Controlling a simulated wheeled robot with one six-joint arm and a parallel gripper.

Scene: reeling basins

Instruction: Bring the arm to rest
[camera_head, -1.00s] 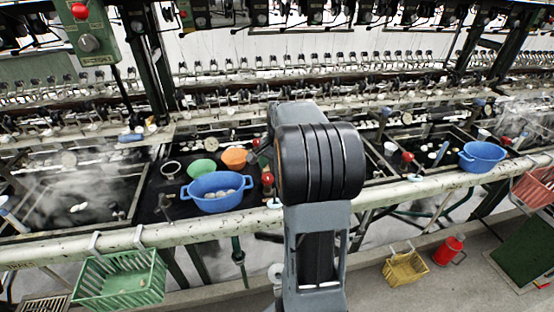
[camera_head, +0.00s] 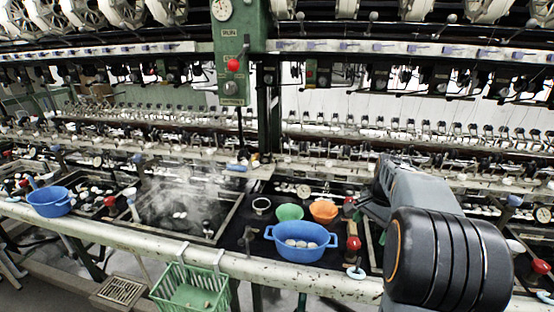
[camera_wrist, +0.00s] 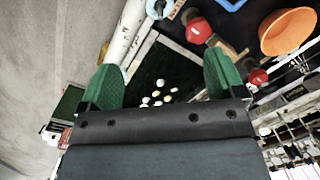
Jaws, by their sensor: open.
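My arm reaches in from the right of the head view, its black ringed joint near the lower right. Its far end is over the basin bench, and the jaws cannot be made out there. In the wrist view my gripper (camera_wrist: 163,68) shows two green fingers spread wide with nothing held between them. Beyond the fingers lies a dark basin with several pale cocoons (camera_wrist: 158,92), apart from the jaws.
A blue tub (camera_head: 304,252) holding cocoons, a green bowl (camera_head: 289,212) and an orange bowl (camera_head: 324,210) stand left of my arm. Red knobs (camera_wrist: 199,30) rise near the right finger. A white rail (camera_head: 235,262) edges the bench; a green crate (camera_head: 190,290) hangs below.

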